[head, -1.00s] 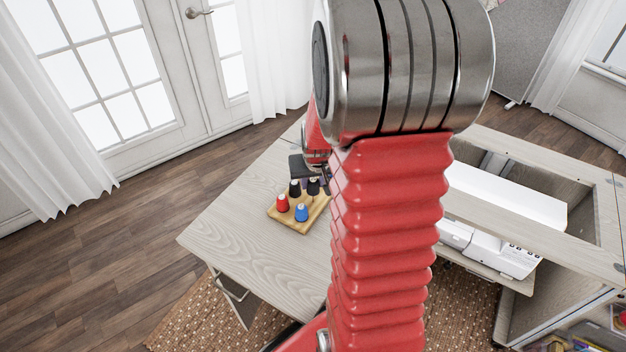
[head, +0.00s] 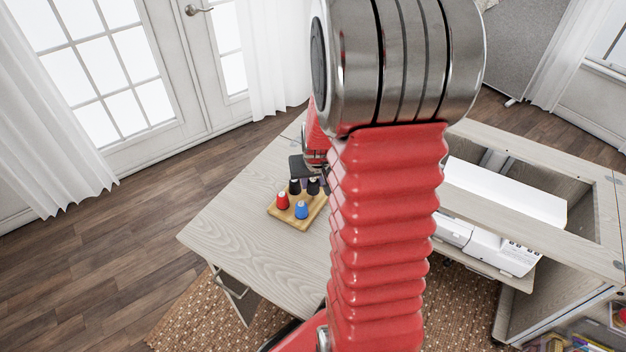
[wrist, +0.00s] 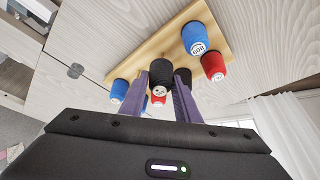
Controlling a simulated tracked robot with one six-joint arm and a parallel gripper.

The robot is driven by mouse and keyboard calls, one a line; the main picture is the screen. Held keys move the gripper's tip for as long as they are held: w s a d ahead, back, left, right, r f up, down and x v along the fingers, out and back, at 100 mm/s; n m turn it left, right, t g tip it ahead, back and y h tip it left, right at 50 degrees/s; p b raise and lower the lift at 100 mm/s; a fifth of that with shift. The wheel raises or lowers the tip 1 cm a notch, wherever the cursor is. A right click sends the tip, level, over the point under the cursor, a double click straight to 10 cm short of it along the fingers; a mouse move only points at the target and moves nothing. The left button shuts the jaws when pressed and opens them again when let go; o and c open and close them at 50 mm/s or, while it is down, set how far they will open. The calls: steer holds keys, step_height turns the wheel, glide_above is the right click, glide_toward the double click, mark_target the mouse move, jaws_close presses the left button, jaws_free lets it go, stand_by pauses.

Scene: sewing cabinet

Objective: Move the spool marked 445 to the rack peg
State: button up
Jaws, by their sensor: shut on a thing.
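In the wrist view my gripper (wrist: 162,76) has its two purple fingers on either side of a black spool (wrist: 160,82), and it is shut on that spool. The label on its end is too small to read, so I cannot tell whether it says 445. A wooden peg rack (wrist: 150,62) lies by the fingers. In the head view the rack (head: 290,225) stands on the table, and my gripper (head: 312,178) is at its far side, mostly hidden by my arm. I cannot tell whether the held spool is clear of the rack.
A red spool (head: 282,201) and a blue spool (head: 302,209) stand at the rack's near side. The wrist view shows another black spool (wrist: 183,76) close beside the right finger and a blue spool (wrist: 120,90) at left. A sewing machine (head: 500,245) sits at right. The table's left part is bare.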

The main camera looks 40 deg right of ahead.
steer(key=shift+f, duration=0.95)
stand_by(0.4)
steer(key=o, duration=1.1)
steer(key=shift+r, duration=0.1)
steer(key=v, duration=1.3)
steer(key=shift+s+r, duration=0.2)
steer(key=shift+a, duration=0.15)
steer(key=s+a+r+n+t+y, duration=0.1)
steer(key=s+a+r+n, duration=0.2)
steer(key=a, duration=0.8)
steer(key=s+a+r+n+y, duration=0.1)
steer(key=s+a+r+n, duration=0.1)
steer(key=s+a+r, duration=0.4)
steer(key=a+r, duration=0.2)
steer(key=a, duration=0.3)
steer(key=shift+s+a+r+n+t, duration=0.25)
steer(key=shift+s+a+n+t, duration=0.1)
steer(key=shift+s+n+t, duration=0.05)
